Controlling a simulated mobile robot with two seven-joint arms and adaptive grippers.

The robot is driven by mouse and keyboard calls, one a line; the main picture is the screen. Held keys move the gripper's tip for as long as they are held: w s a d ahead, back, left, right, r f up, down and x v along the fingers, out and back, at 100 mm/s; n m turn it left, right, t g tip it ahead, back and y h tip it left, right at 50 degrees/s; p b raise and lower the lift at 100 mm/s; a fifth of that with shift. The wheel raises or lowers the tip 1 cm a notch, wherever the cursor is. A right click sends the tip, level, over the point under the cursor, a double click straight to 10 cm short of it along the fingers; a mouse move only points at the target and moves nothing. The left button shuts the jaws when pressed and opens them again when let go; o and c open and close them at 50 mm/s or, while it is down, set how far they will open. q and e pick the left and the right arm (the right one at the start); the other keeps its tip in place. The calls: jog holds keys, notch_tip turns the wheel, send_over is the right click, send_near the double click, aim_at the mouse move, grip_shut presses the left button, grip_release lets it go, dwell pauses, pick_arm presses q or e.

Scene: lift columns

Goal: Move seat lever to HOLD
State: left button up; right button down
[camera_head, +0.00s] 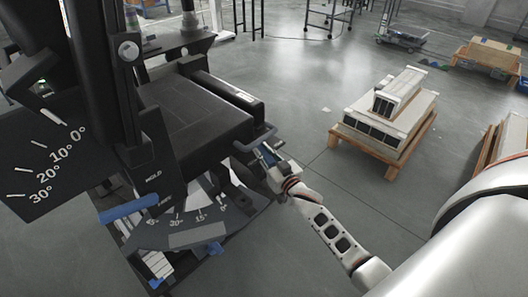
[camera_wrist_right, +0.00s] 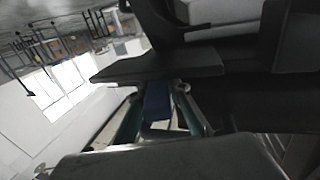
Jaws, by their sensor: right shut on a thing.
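My right gripper (camera_head: 262,150) is at the right side of the black seat (camera_head: 195,118), by a dark bar on its edge. It is shut on a blue grip, which shows between the fingers in the right wrist view (camera_wrist_right: 157,102). The fingers cover part of this grip, and I cannot tell how it joins the seat. A HOLD label (camera_head: 154,176) is on a dark plate left of and below the seat, with a second, hard-to-read label under it. A separate blue handle (camera_head: 128,210) lies left of these labels, apart from my gripper. My left gripper is not in view.
A white-marked angle scale (camera_head: 48,160) stands at the left, and a lower scale plate (camera_head: 180,225) lies under the seat. A wooden pallet (camera_head: 385,148) with stacked pale boxes stands right of the seat. Open grey floor lies between seat and pallet.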

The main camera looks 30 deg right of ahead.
jog(key=shift+a+m+h, duration=0.3)
jog(key=shift+m+h, duration=0.3)
jog(key=shift+h, duration=0.7)
jog(key=c, duration=2.2)
grip_release()
jog(key=shift+o, duration=0.2)
jog(key=s+a, duration=0.1)
jog(key=s, duration=1.1)
jog(key=shift+a, duration=0.4)
